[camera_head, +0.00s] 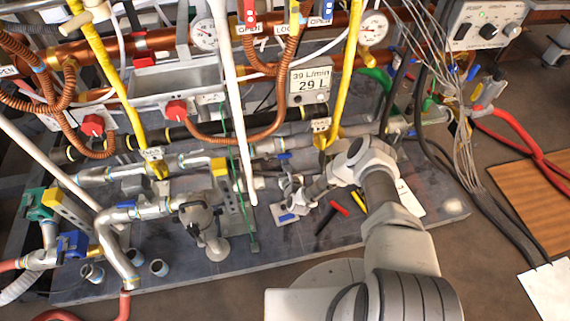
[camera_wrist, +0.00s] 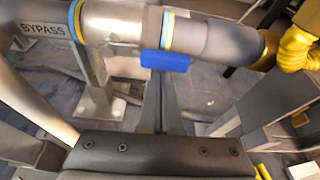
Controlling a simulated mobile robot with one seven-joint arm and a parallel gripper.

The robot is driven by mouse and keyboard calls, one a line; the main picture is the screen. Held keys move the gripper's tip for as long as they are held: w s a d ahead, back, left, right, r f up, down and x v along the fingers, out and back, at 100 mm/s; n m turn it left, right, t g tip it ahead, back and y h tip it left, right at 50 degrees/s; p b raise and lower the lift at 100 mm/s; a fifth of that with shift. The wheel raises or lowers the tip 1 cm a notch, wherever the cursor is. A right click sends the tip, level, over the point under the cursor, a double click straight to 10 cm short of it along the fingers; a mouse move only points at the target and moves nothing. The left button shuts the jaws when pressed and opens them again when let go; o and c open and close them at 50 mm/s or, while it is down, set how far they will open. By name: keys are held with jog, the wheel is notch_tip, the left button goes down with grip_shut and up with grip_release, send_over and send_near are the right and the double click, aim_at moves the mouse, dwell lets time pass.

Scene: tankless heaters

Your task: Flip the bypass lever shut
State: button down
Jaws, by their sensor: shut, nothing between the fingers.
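A metal pipe with the word BYPASS on it (camera_wrist: 43,29) crosses the top of the wrist view. A small blue lever (camera_wrist: 166,60) lies along the pipe's near side, to the right of the label. My gripper (camera_wrist: 163,85) is shut and empty, its two fingers together just below the blue lever in the picture. The fingertips overlap or come very close to the lever's lower edge; I cannot tell if they touch. In the head view my gripper (camera_head: 290,191) is small and low among the pipes, partly hidden by my arm.
A white upright pipe (camera_head: 232,100) stands left of my gripper. Yellow pipes (camera_head: 347,70) and copper coils rise behind. Red and yellow sticks (camera_head: 340,209) lie on the grey base plate (camera_head: 270,238). A yellow fitting (camera_wrist: 298,48) ends the pipe on the right.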

jog(key=shift+w+r+n, duration=0.1)
jog(key=shift+r+n, duration=0.2)
jog(key=shift+r+n+h, duration=0.6)
jog(key=shift+r+n, duration=0.1)
jog(key=shift+n, duration=0.1)
jog(key=shift+a+r+n+t+h, duration=0.1)
jog(key=shift+r+n+t+h, duration=0.35)
jog(key=shift+r+n, duration=0.45)
jog(key=s+a+r+n+t+h, duration=0.1)
jog(key=a+r+n+t+h, duration=0.1)
jog(key=a+r+n, duration=0.2)
jog(key=shift+a+n+b, duration=0.25)
jog(key=shift+n+b, duration=0.15)
jog(key=shift+n, duration=1.3)
jog(key=shift+a, duration=0.1)
